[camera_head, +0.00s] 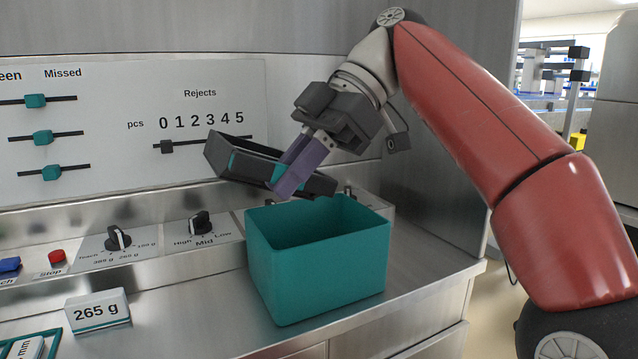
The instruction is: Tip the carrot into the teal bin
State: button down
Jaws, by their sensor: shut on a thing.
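My gripper (284,182) is shut on the wall of a dark grey tray (228,161). The tray is held up above the back of the teal bin (318,278), tilted with its right end lower. The teal bin is open-topped and stands upright on the steel counter near its right end. No carrot shows. The part of the tray's inside that I can see is dark, and the rest is hidden by its near wall and my fingers. The bin's floor is hidden behind its front walls.
A white block marked 265 g (98,311) stands on the counter at left. The counter (195,322) left of the bin is clear.

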jog(key=shift+a+f+t+h, duration=0.2)
jog(key=shift+f+t+h, duration=0.1)
jog(key=shift+h, duration=0.1)
jog(key=shift+a+r+p, duration=0.2)
jog(key=shift+r+p, duration=0.1)
jog(key=shift+r, duration=0.05)
jog(key=p, duration=0.1)
jog(key=r+t+h+p, duration=0.1)
jog(key=p, duration=0.1)
jog(key=shift+s+a+r+h, duration=0.2)
jog(key=shift+a+h, duration=0.05)
jog(key=shift+h, duration=0.05)
jog(key=shift+r+t+h+p, duration=0.25)
jog(key=shift+t+h+p, duration=0.25)
jog(key=shift+p, duration=0.7)
jog(key=shift+f, duration=0.1)
